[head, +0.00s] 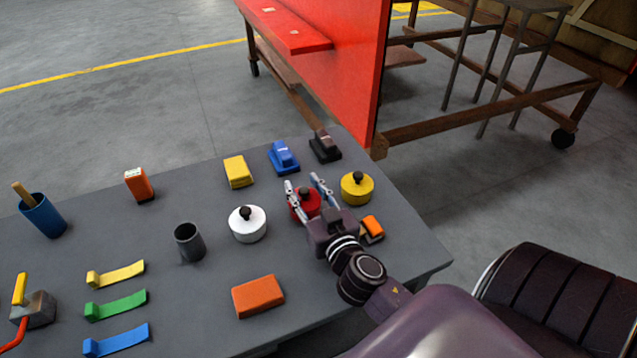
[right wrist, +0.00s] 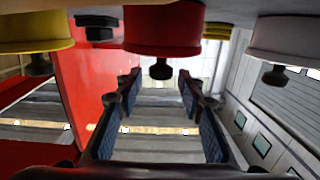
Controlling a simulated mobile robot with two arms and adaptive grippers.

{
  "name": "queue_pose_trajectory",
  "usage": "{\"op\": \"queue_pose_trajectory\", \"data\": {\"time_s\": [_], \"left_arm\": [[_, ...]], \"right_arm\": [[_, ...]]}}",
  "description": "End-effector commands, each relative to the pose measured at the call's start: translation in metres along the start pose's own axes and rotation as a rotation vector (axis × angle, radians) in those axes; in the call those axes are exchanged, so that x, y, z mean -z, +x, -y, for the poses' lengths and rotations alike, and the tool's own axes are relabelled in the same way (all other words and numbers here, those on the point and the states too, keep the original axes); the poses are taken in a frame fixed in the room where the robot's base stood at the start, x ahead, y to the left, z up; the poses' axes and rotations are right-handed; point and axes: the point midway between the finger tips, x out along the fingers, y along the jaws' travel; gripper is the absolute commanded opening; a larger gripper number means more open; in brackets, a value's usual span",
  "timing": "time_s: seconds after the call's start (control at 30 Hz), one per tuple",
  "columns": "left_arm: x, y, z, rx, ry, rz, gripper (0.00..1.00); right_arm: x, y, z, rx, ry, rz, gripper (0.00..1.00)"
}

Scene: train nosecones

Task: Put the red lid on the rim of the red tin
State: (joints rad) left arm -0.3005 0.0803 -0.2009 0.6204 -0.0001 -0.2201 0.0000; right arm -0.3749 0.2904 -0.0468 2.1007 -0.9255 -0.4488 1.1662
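The red tin (head: 305,205) stands on the grey table between the white tin and the yellow tin. The red lid with its black knob appears to sit on top of it; the seam between them is too small to judge. In the right wrist view, which looks upside down, the red lid (right wrist: 165,45) shows with the black knob (right wrist: 160,68) pointing down. My right gripper (head: 306,186) is open, its two fingers spread on either side of the red lid. In the right wrist view the fingertips (right wrist: 158,78) are near the knob, with gaps on both sides. My left gripper is not in view.
The white lidded tin (head: 248,225) and yellow lidded tin (head: 357,188) stand close on either side. Nearby are an orange block (head: 258,296), a dark cup (head: 189,242), a yellow block (head: 238,171) and a blue stapler-like object (head: 284,157).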

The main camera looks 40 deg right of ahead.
Motion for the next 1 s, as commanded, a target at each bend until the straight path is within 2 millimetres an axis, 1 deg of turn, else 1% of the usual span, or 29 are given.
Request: {"op": "queue_pose_trajectory", "data": {"time_s": [0.03,0.07,0.1,0.4,0.6,0.8,1.0], "left_arm": [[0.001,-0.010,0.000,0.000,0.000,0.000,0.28],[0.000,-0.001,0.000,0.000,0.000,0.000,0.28],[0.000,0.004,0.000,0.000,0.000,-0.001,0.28],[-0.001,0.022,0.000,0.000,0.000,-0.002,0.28],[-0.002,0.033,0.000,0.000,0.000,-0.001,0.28],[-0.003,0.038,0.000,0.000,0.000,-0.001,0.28],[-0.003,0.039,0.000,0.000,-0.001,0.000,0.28]], "right_arm": [[0.002,-0.002,0.002,0.004,0.002,0.015,0.36],[-0.007,-0.009,0.002,0.004,0.005,0.018,0.36],[-0.008,-0.017,0.002,0.003,0.007,0.016,0.36],[-0.003,-0.071,0.000,0.000,0.003,0.007,0.36],[-0.001,-0.101,0.000,0.000,0.002,0.004,0.36],[0.002,-0.117,0.000,0.000,-0.002,0.000,0.36],[0.004,-0.120,0.000,0.001,-0.002,-0.002,0.36]]}}
